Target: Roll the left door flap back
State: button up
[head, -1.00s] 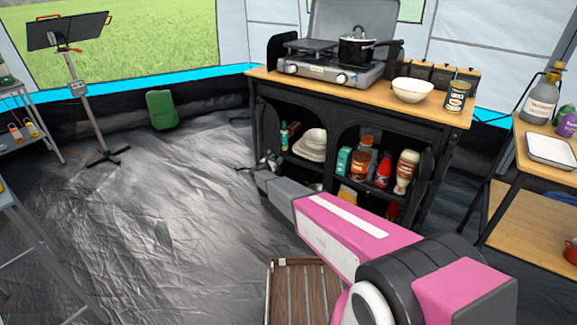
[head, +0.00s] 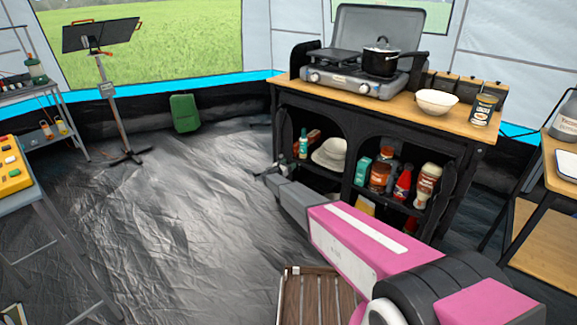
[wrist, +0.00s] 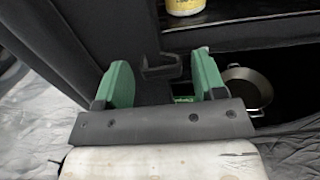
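A black camp-kitchen cabinet (head: 345,125) has two arched openings in its front. The left opening shows a white hat and bottles; its lower part is behind my arm. Dark fabric edges the left opening, but I cannot tell how its door flap lies. My gripper (wrist: 162,78) shows in the wrist view with two green fingers apart and nothing clearly held. A dark bracket-like piece (wrist: 160,66) shows beyond and between the fingertips. A dark panel (wrist: 85,40), possibly fabric, lies to the left. In the head view my gripper is low by the left opening, too small to read.
A stove (head: 355,80), pot (head: 381,62), white bowl (head: 437,102) and can (head: 483,110) stand on the cabinet top. A pan (wrist: 247,88) sits inside low. A slatted wooden piece (head: 318,298) is near me.

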jog(key=v, duration=1)
jog(key=shift+s+a, duration=0.2)
jog(key=shift+s, duration=0.15)
